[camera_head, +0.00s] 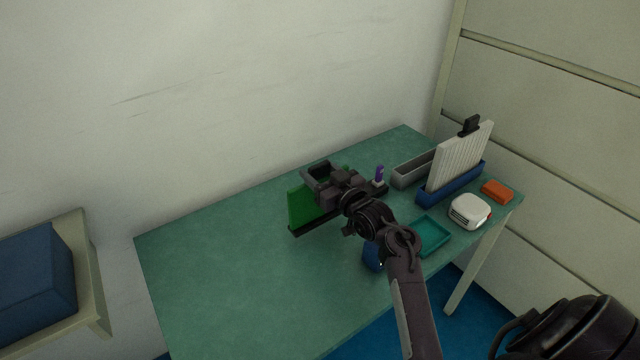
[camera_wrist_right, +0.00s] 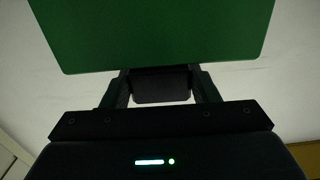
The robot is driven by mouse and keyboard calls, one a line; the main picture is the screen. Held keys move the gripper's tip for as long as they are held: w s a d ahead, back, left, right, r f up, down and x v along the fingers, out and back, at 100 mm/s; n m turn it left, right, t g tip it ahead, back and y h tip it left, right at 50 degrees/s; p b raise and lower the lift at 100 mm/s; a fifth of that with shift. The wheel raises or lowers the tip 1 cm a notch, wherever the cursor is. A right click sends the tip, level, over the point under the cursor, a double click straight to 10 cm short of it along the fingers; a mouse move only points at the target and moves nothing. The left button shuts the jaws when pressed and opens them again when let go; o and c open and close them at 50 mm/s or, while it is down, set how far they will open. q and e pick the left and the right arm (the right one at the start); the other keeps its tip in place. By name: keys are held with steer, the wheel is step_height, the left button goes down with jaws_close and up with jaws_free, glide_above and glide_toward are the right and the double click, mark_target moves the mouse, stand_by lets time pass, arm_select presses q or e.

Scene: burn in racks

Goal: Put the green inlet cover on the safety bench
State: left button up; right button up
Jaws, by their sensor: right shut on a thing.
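The green inlet cover (camera_head: 299,209) is a flat green panel standing upright over the green-topped bench (camera_head: 220,270). A dark strip runs along its lower edge, and I cannot tell whether the cover touches the bench. My right gripper (camera_head: 325,178) is at the cover and hides much of it. In the right wrist view the cover (camera_wrist_right: 160,35) fills the top, and the fingers (camera_wrist_right: 162,88) are shut on a dark block at its edge. My left gripper is not in view.
Right of the arm are a teal tray (camera_head: 432,236), a white rounded device (camera_head: 469,211), an orange block (camera_head: 497,190), a grey trough (camera_head: 412,167) and a white ribbed panel (camera_head: 461,158) in a blue holder. The bench's left part is clear. A blue box (camera_head: 35,285) sits on a shelf at left.

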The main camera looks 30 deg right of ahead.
step_height(320, 180, down, 4)
steer(key=shift+r, duration=0.1)
steer(key=shift+f, duration=0.2)
steer(key=o, duration=1.6)
steer(key=shift+o, duration=0.2)
